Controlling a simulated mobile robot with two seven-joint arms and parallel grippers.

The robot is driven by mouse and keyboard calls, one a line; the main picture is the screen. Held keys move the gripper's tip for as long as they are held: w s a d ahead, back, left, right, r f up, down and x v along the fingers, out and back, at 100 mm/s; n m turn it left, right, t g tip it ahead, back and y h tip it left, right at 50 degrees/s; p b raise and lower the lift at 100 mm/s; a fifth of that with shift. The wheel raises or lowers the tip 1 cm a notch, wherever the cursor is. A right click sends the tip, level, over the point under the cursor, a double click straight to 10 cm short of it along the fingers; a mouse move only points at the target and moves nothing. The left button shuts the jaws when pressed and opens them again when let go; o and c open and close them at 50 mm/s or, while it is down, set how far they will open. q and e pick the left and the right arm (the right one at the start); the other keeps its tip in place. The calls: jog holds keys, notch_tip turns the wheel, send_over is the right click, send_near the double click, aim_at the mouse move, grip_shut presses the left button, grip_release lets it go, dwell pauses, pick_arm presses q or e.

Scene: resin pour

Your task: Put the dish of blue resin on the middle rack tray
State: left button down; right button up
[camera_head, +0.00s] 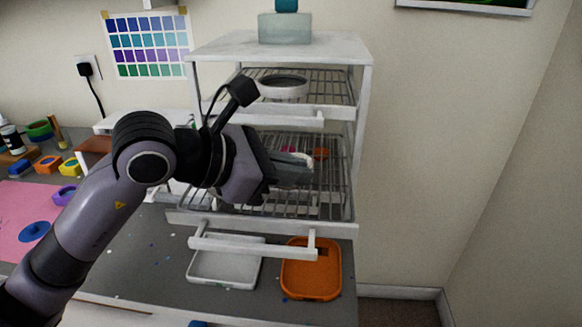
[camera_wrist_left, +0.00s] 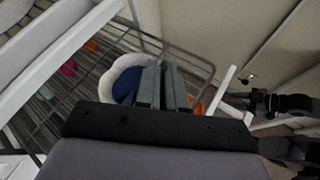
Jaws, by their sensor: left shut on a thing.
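The dish of blue resin (camera_wrist_left: 126,84) shows in the left wrist view as a white rim around a blue fill. My left gripper (camera_wrist_left: 162,84) is shut on its wall. In the head view my left gripper (camera_head: 290,168) reaches from the left into the white rack, over the middle rack tray (camera_head: 330,205), and mostly hides the dish. This tray is a wire grid with a white front rail, and sticks out toward me. I cannot tell whether the dish touches the wires. My right gripper is not in view.
A white dish (camera_head: 283,88) stands on the upper wire tray. Pink and orange pieces (camera_head: 320,153) show farther back at the middle level. A white tray (camera_head: 226,264) and an orange tray (camera_head: 311,272) lie on the bench below. A bottle (camera_head: 286,25) stands on the rack top.

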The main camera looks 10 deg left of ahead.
pick_arm(q)
jog(key=shift+f, duration=0.25)
jog(key=c, duration=1.2)
grip_release()
jog(key=b+v, duration=0.2)
jog(key=v, duration=1)
jog(key=shift+a, duration=0.1)
jog(key=shift+f, duration=0.1)
